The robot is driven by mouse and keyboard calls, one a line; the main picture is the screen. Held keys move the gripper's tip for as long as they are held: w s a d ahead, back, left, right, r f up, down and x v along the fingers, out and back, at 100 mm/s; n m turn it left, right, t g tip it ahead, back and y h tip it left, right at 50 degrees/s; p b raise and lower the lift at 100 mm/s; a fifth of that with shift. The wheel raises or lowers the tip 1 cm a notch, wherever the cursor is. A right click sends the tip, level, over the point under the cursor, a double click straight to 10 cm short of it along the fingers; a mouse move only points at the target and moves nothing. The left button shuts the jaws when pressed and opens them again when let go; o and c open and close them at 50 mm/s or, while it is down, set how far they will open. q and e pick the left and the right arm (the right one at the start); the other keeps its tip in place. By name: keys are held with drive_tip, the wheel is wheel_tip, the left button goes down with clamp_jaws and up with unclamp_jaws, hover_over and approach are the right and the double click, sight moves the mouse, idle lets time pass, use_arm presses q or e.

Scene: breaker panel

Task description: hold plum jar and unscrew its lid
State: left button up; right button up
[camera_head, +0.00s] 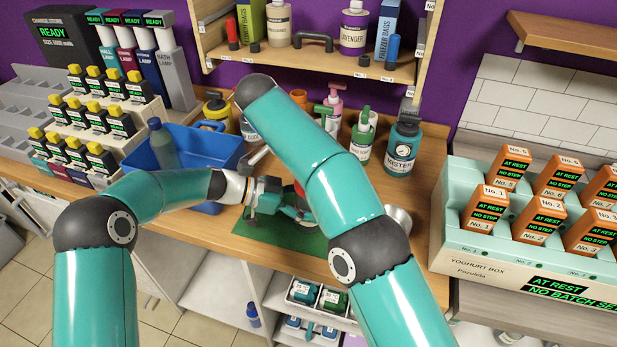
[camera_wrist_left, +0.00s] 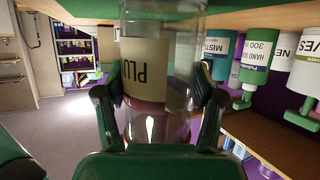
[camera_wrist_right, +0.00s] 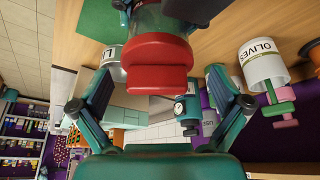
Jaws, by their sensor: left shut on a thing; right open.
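The plum jar is clear glass with a cream label reading "PLU" (camera_wrist_left: 145,70) in the left wrist view. My left gripper (camera_wrist_left: 158,105) is shut on its sides, one finger on each side. In the right wrist view the jar's glass (camera_wrist_right: 150,18) joins a red lid (camera_wrist_right: 158,65), which is on the jar. My right gripper (camera_wrist_right: 160,110) is open, its fingers spread on either side of the lid with gaps showing. In the head view my right arm hides most of the jar and the right gripper; my left gripper (camera_head: 265,197) shows beside it.
A green mat (camera_head: 262,243) lies beneath the grippers on the wooden bench. A blue tub (camera_head: 205,150) stands at left. Pump bottles and a teal mister (camera_head: 403,148) stand behind. A metal bowl (camera_head: 398,217) sits right of my right arm. A wooden shelf (camera_head: 340,65) is above.

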drive_tip(key=shift+f, duration=2.05)
drive_tip(key=c, duration=1.1)
drive_tip(key=o, duration=1.1)
drive_tip(key=shift+r, duration=0.15)
drive_tip(key=shift+r, duration=1.9)
drive_tip(key=shift+f, duration=0.2)
